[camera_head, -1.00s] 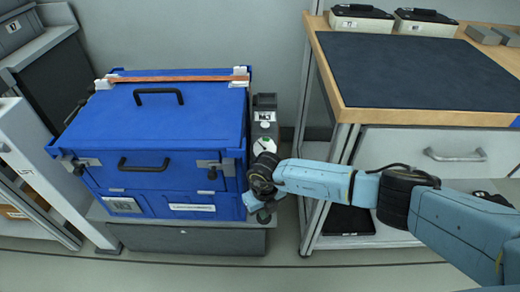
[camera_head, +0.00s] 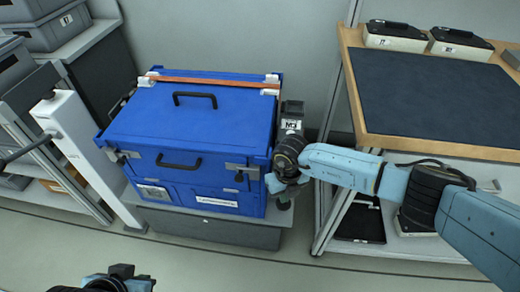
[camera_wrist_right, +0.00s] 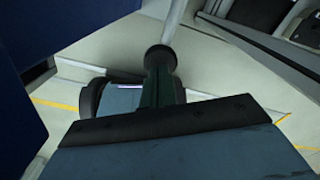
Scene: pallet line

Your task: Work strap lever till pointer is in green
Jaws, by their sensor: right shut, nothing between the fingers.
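The blue case (camera_head: 190,122) stands on a low grey platform, with an orange strap (camera_head: 215,79) across its top. A dark tensioner unit (camera_head: 292,109) with a white label stands against the case's right side. Its gauge and pointer are hidden behind my right wrist. My right gripper (camera_head: 276,186) is low beside the case's front right corner, shut and empty. In the right wrist view, a pale rod with a dark grip (camera_wrist_right: 160,75), apparently the lever, stands just beyond the gripper; contact is unclear. My left gripper (camera_head: 120,273) shows partly at the bottom left, its jaws unclear.
A workbench (camera_head: 362,112) with a dark mat and two boxed devices stands on the right, with a shelf below. A white post (camera_head: 75,140) and grey bins (camera_head: 55,30) are on the left. The floor in front is clear.

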